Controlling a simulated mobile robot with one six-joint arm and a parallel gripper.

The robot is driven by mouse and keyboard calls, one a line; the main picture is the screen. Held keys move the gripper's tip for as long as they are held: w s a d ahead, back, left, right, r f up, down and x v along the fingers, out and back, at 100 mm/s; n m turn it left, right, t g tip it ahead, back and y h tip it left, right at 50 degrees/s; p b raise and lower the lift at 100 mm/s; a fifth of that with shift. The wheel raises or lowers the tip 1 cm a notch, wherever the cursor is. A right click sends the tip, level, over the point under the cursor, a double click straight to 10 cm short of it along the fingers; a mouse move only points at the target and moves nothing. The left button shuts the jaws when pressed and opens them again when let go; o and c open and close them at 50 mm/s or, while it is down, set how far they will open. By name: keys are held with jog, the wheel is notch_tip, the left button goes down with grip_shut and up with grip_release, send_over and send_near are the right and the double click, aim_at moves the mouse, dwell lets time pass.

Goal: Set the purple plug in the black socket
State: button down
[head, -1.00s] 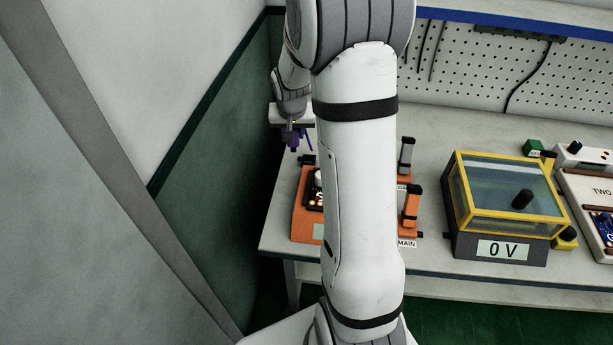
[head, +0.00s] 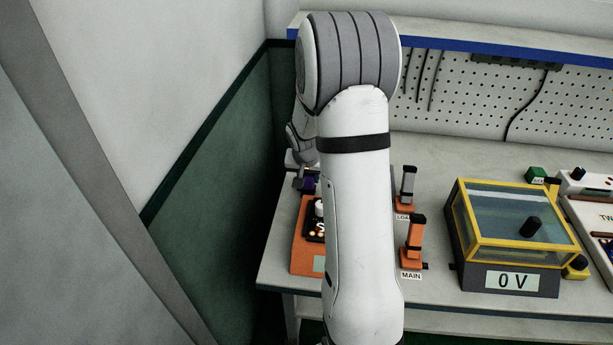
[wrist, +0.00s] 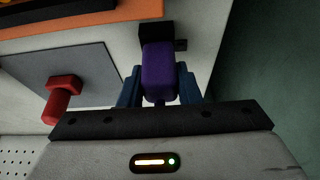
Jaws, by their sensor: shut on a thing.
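The purple plug (wrist: 159,72) is between the blue fingers of my gripper (wrist: 160,88) in the wrist view. The gripper is shut on it. A black block (wrist: 155,31), which looks like the black socket, lies right at the plug's far end and is partly hidden by it. I cannot tell whether the plug is in it or only in front of it. In the head view the purple plug (head: 309,182) shows small beside my gripper (head: 301,181), behind the orange unit; my arm hides much there.
A red plug or knob (wrist: 62,98) stands on a grey plate at left in the wrist view. The orange unit (head: 304,252), the MAIN switch (head: 413,243) and a yellow-framed case (head: 513,225) reading 0 V stand on the bench. A green wall is close on the left.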

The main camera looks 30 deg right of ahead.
jog(key=c, duration=1.1)
grip_release()
jog(key=shift+o, duration=0.2)
jog(key=v, duration=1.1)
jog(key=s+a+r+n+y, duration=0.1)
jog(key=s+a+r+n, duration=0.1)
jog(key=s+a, duration=0.5)
jog(key=s+a+r+n+y, duration=0.1)
jog(key=s+a+r+n, duration=0.2)
jog(key=s+a, duration=0.4)
jog(key=s+n, duration=0.1)
jog(key=s, duration=0.8)
jog(key=shift+a+r+n+g, duration=0.2)
jog(key=shift+a+n+g, duration=0.15)
jog(key=shift+n+g, duration=0.05)
